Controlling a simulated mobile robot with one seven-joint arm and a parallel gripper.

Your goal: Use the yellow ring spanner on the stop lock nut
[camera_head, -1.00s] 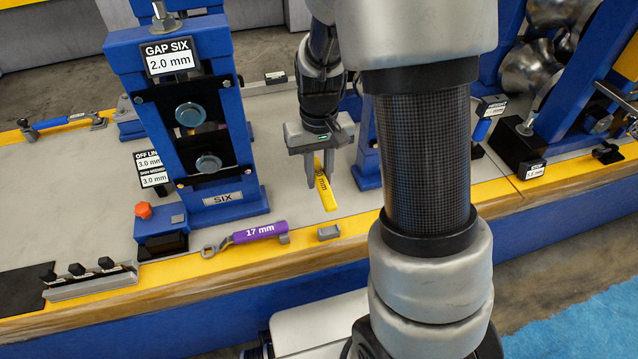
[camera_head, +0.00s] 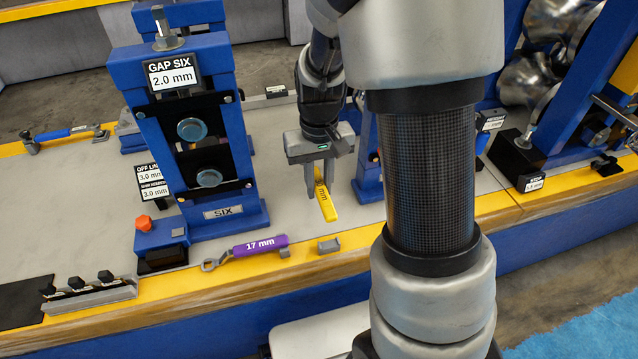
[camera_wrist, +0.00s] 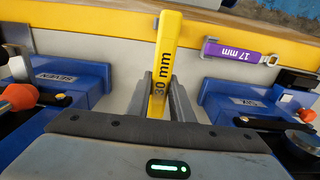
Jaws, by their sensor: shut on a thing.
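The yellow spanner (camera_head: 327,205) is marked 30 mm. My gripper (camera_head: 322,188) is shut on it, between the blue stand marked SIX and the stand to its right. In the wrist view the spanner's handle (camera_wrist: 164,60) stands between the two fingers (camera_wrist: 160,100) and reaches toward the yellow table edge. Its ring end is hidden behind my gripper. At the right a black block (camera_head: 522,158) with a label that seems to read STOP sits at the foot of a blue frame.
A purple 17 mm spanner (camera_head: 260,245) lies at the table's front edge, beside a small grey block (camera_head: 329,246). The blue stand SIX (camera_head: 190,130) has an orange knob (camera_head: 143,222) at its foot. Blue stands flank my gripper closely in the wrist view. A blue-handled tool (camera_head: 62,134) lies far left.

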